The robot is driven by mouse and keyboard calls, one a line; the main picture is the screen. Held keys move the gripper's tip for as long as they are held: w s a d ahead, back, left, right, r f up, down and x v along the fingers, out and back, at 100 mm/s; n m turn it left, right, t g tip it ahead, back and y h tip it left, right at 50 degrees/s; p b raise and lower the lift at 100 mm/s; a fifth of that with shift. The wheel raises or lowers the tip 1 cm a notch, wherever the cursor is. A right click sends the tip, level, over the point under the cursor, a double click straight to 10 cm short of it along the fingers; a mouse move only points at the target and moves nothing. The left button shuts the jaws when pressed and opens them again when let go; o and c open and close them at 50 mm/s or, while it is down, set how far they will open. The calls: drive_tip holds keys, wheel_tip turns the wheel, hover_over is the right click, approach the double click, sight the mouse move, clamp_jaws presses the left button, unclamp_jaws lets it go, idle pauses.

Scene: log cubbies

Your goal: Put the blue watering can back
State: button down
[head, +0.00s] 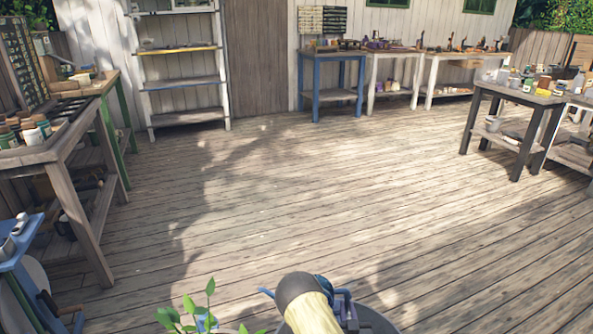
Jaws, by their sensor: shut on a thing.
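The blue watering can (266,293) shows only in small part at the bottom middle of the head view, where a blue spout tip sticks out left of my arm. My arm's dark rounded link and pale section hide most of it. My gripper (345,306) is at the bottom edge, largely hidden behind the arm, and is shut on the can. The fingertips and their exact hold on the can cannot be made out.
Leafy plant (195,308) stands at the bottom, left of my arm. Wooden bench (60,150) with jars is at left, blue cart (20,245) below it. White shelf (180,82), blue table (330,57) and white tables line the back. Dark table (515,92) is at right. Deck middle is clear.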

wheel_tip(320, 180, up, 30)
drive_tip(key=p, duration=2.8)
drive_tip(key=shift+w, duration=0.15)
drive_tip(key=s, duration=0.1)
drive_tip(key=s+r, duration=0.1)
drive_tip(key=s, duration=0.1)
drive_tip(key=s+r, duration=0.1)
drive_tip(key=shift+s+r, duration=0.15)
drive_tip(key=shift+s, duration=0.05)
drive_tip(key=shift+a, duration=0.1)
drive_tip(key=s+f, duration=0.4)
drive_tip(key=f, duration=0.1)
drive_tip(key=shift+s+f, duration=0.2)
drive_tip(key=shift+f, duration=0.1)
drive_tip(key=shift+a, duration=0.1)
